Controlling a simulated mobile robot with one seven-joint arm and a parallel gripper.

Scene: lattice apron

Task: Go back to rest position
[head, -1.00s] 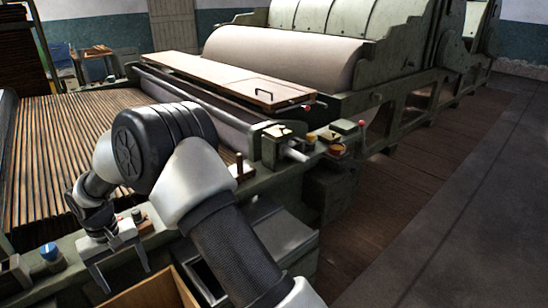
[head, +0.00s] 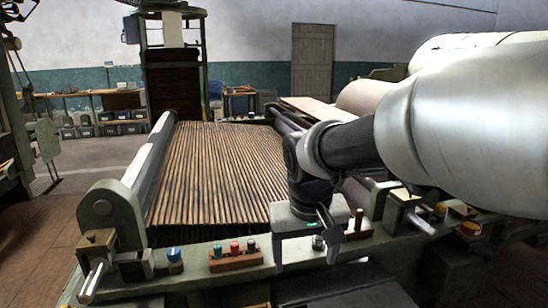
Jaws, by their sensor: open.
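My gripper (head: 334,238) is near the middle of the head view, low over the front rail of the machine. Its jaws are open, and I see nothing held between them. My white and black arm reaches in from the right and hides part of the rollers behind it.
The slatted apron (head: 215,170) runs back from the green front rail (head: 185,280). A wooden block with coloured buttons (head: 236,258) and a blue-capped pot (head: 174,260) sit on the rail. Large pale rollers (head: 365,97) stand behind my arm. Open floor (head: 80,165) lies left of the machine.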

